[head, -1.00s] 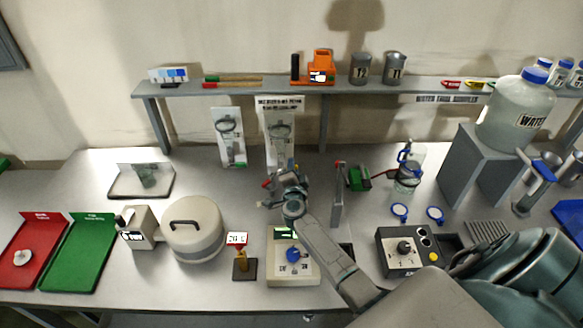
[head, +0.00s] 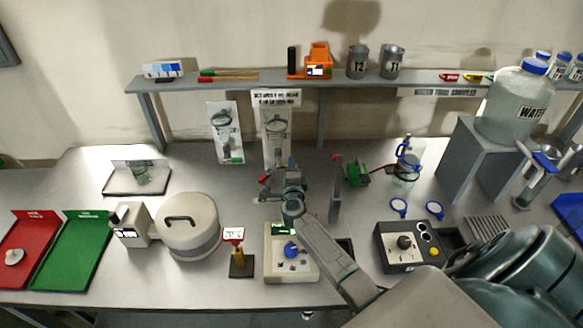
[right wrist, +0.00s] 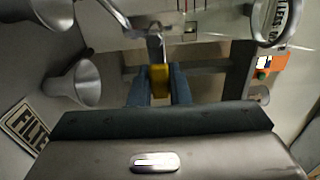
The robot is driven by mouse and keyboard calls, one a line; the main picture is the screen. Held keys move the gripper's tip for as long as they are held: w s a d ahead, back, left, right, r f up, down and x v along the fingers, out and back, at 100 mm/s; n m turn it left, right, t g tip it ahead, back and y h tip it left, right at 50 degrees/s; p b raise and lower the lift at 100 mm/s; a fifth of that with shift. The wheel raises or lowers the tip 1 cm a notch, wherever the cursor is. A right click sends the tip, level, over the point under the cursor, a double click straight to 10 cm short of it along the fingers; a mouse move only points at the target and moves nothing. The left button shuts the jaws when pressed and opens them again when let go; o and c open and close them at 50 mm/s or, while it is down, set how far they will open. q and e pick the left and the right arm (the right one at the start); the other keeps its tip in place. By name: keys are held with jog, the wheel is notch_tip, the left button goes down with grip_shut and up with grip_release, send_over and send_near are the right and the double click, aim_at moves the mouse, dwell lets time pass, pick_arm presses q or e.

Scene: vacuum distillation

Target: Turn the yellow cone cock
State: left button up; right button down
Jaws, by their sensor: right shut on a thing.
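The yellow cone cock (right wrist: 159,80) shows in the right wrist view, upright between the two dark fingers of my right gripper (right wrist: 159,90). The fingers are shut on it, one on each side. Above it, it meets a grey metal and glass fitting (right wrist: 155,35). In the head view my right gripper (head: 290,178) is at the middle of the bench, in front of the clear glassware and its picture card; there the cock is hidden by the gripper and wrist. My left gripper is not in view.
A round lidded pot (head: 188,228) is to the left, a grey upright post (head: 336,190) close on the right. A shelf (head: 225,83) runs behind. Grey funnels (right wrist: 75,85) are left in the wrist view.

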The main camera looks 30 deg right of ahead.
jog(key=shift+f, duration=0.15)
jog(key=c, duration=1.4)
grip_release()
jog(key=shift+o, duration=0.2)
jog(key=shift+s, duration=0.1)
jog(key=shift+r, duration=0.4)
jog(key=s+a+r+b, duration=0.1)
jog(key=s+a+r, duration=0.1)
jog(key=s+a, duration=0.2)
jog(key=s+a+r, duration=0.2)
jog(key=s+a, duration=0.2)
jog(key=s, duration=0.5)
jog(key=shift+s+a+r+b, duration=0.15)
jog(key=shift+s+a+b, duration=0.1)
jog(key=shift+s+b, duration=0.1)
